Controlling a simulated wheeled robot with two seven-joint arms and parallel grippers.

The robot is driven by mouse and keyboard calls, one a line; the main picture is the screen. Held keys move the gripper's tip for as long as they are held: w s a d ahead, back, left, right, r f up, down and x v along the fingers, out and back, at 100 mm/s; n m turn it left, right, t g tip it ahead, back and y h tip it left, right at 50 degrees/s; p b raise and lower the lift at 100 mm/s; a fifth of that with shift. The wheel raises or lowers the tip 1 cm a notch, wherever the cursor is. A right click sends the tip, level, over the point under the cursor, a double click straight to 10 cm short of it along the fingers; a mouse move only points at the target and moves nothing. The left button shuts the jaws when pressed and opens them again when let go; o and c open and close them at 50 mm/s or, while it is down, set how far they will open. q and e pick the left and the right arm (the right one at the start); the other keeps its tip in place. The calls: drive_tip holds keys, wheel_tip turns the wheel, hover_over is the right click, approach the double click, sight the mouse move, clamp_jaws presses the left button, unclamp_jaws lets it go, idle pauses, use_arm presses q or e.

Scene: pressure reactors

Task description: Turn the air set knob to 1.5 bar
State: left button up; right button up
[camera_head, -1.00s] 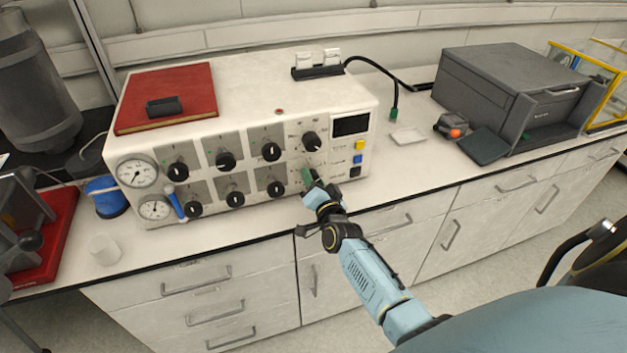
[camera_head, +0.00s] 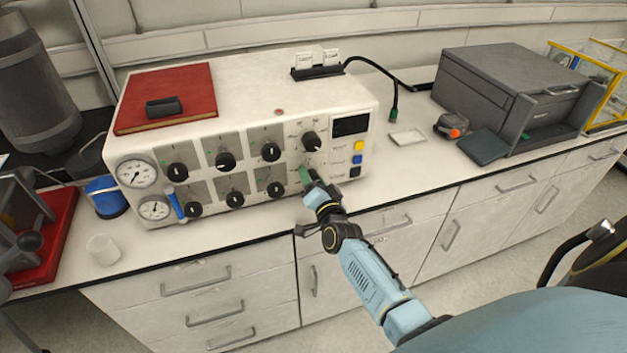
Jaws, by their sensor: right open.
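A white control box (camera_head: 235,70) stands on the bench with several black knobs on its front. A large black knob (camera_head: 311,141) sits at the upper right, left of a dark display (camera_head: 350,125). Two round white gauges are at the left end, an upper one (camera_head: 137,172) and a lower one (camera_head: 154,208). The knob labels and gauge readings are too small to read. My right gripper (camera_head: 307,177) is open at the lower right of the panel, below the large knob. A green part shows at its tips; the gripper hides what lies behind. My left gripper is out of view.
A blue lever (camera_head: 177,205) sticks out beside the lower gauge. Yellow and blue buttons (camera_head: 358,160) are right of my gripper. A red book (camera_head: 168,97) lies on the box. A white cup (camera_head: 103,249) stands at the front left.

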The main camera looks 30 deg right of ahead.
drive_tip(key=shift+s, duration=0.15)
drive_tip(key=v, duration=1.3)
drive_tip(key=shift+p, duration=0.45)
drive_tip(key=s+a+f+n+g+y+b, duration=0.1)
drive_tip(key=s+a+f+n+g+y, duration=0.2)
drive_tip(key=f, duration=0.7)
drive_tip(key=s+a+f+n+g+b, duration=0.1)
drive_tip(key=s+a+f+n+g, duration=0.1)
drive_tip(key=s+f, duration=0.55)
drive_tip(key=s+a+f+n+g+y+b, duration=0.1)
drive_tip(key=s+a+f+n+g+y, duration=0.15)
drive_tip(key=f, duration=0.95)
drive_tip(key=s+f+n+g, duration=0.4)
drive_tip(key=s+f, duration=0.3)
drive_tip(key=s, duration=0.6)
drive_tip(key=s+d+f+n+g+h+b, duration=0.1)
drive_tip(key=s+f+n+g, duration=0.2)
drive_tip(key=s, duration=1.1)
wheel_tip(320, 180, down, 4)
drive_tip(key=shift+f+n+g, duration=0.25)
drive_tip(key=shift+n+g, duration=0.1)
drive_tip(key=shift+g, duration=0.6)
